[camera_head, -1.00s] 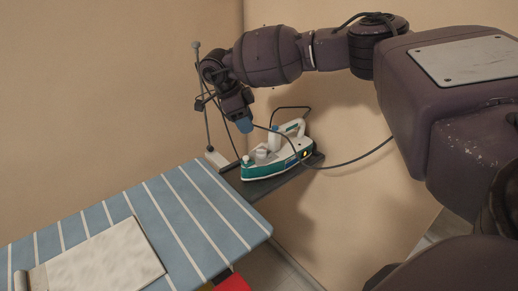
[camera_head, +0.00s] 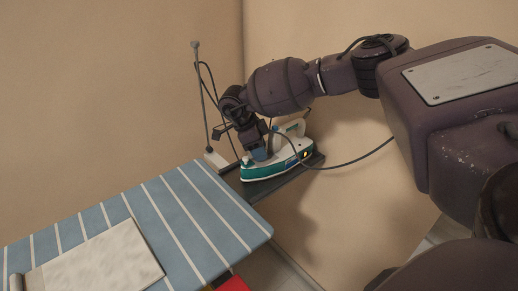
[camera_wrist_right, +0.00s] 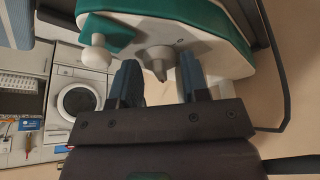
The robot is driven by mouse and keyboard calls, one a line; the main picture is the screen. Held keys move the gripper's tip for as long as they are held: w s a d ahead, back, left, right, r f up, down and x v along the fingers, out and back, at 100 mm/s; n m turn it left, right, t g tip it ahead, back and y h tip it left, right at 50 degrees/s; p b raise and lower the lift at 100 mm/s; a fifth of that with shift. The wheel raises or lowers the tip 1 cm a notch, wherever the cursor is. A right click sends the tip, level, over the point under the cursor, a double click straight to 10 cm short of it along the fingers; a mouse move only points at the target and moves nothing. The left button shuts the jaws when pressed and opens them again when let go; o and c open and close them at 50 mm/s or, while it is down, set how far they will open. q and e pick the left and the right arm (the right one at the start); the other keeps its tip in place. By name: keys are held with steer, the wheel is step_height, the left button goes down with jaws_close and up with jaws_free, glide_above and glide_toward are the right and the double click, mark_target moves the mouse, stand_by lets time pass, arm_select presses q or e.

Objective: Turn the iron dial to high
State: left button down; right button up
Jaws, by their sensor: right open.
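The teal and white iron (camera_head: 275,170) stands on the dark rest (camera_head: 285,180) at the far end of the ironing board. My right gripper (camera_head: 262,152) is over the iron's near top, hiding part of it. In the right wrist view, the iron (camera_wrist_right: 205,20) fills the top. A pale grey dial (camera_wrist_right: 157,58) with a pointed tab is on its white body. The two blue-grey fingers of my right gripper (camera_wrist_right: 160,80) are apart, one on each side of the dial's tab, with gaps visible. Dial markings are not readable. My left gripper is out of view.
The blue striped ironing board (camera_head: 190,215) carries a folded pale cloth (camera_head: 100,265). A thin upright rod (camera_head: 203,95) stands behind the iron, and a dark cord (camera_head: 345,162) runs to the right. A white rounded knob (camera_wrist_right: 96,52) sits left of the dial.

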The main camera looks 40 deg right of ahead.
steer(key=shift+c, duration=0.2)
steer(key=c, duration=0.6)
steer(key=shift+r+m+p, duration=0.15)
steer(key=shift+m+p, duration=0.2)
steer(key=shift+m, duration=0.15)
steer(key=shift+m+g+y+p, duration=0.3)
steer(key=shift+m+g+p, duration=0.1)
steer(key=shift+m, duration=0.6)
steer(key=shift+w+d+m, duration=0.1)
steer(key=shift+m, duration=0.4)
steer(key=shift+m+y, duration=0.3)
steer(key=o, duration=0.6)
steer(key=shift+o, duration=0.2)
